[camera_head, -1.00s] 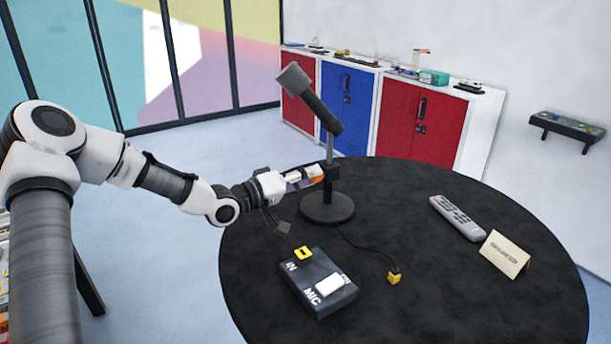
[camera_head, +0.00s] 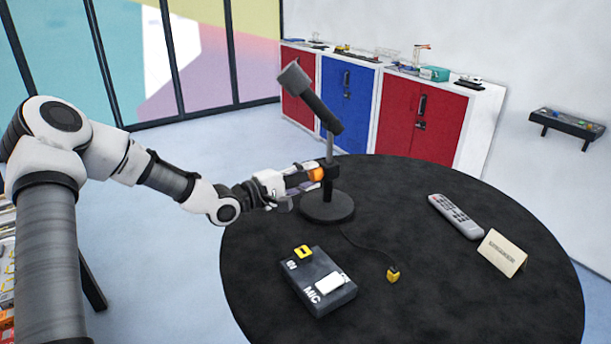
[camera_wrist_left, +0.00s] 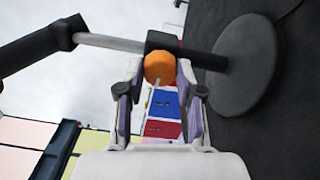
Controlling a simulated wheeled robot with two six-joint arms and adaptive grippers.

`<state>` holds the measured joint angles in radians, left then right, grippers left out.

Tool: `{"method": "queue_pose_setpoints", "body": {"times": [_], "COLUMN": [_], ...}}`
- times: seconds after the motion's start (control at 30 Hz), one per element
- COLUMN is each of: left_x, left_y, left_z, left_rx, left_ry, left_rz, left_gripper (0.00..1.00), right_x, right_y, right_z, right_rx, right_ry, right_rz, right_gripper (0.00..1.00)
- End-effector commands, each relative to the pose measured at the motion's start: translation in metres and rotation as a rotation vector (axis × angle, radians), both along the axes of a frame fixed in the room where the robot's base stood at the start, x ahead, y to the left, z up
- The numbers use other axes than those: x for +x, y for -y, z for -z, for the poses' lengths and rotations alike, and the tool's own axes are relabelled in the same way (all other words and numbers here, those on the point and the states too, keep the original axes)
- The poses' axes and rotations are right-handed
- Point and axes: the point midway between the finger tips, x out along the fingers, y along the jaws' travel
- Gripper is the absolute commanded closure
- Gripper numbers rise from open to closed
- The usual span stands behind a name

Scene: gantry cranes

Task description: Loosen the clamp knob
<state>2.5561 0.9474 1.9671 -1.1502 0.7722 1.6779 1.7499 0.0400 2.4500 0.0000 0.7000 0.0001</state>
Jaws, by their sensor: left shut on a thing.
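The clamp knob is orange (camera_head: 316,174) and sits on the black clamp (camera_head: 331,170) partway up the microphone stand. In the left wrist view the round knob (camera_wrist_left: 159,67) lies between the two fingertips. My left gripper (camera_head: 312,177) is shut on the knob from the left side. The stand's round black base (camera_head: 327,208) rests on the table, and the microphone (camera_head: 309,97) tilts up to the left above the clamp. My right gripper is not in view.
On the black round table (camera_head: 430,280) are a MIC box (camera_head: 318,283), a yellow plug (camera_head: 393,274) on a cable, a grey remote (camera_head: 455,216) and a name card (camera_head: 502,252). Red and blue cabinets (camera_head: 348,95) stand behind. The table's front right is clear.

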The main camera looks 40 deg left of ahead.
Motion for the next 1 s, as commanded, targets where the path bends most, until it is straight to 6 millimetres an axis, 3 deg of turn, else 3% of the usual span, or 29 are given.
{"method": "queue_pose_setpoints", "body": {"times": [0.57, 0.6, 0.63, 0.67, 1.0], "left_x": [0.0012, 0.0012, 0.0012, 0.0011, 0.0004], "left_y": [-0.001, -0.001, -0.001, -0.001, -0.0005], "left_z": [-0.0045, -0.0045, -0.0044, -0.0041, -0.0017], "left_rx": [-0.033, -0.033, -0.033, -0.033, -0.034], "left_ry": [-0.003, -0.004, -0.004, -0.005, -0.01], "left_rz": [-0.002, -0.002, -0.002, -0.002, -0.001], "left_gripper": [0.99, 0.53, 0.43, 0.39, 0.39], "right_x": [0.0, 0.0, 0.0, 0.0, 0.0], "right_y": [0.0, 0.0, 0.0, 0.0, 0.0], "right_z": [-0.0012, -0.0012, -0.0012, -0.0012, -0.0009], "right_rx": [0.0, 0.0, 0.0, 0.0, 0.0], "right_ry": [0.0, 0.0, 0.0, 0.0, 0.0], "right_rz": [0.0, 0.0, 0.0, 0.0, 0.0], "right_gripper": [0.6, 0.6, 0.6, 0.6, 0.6]}}
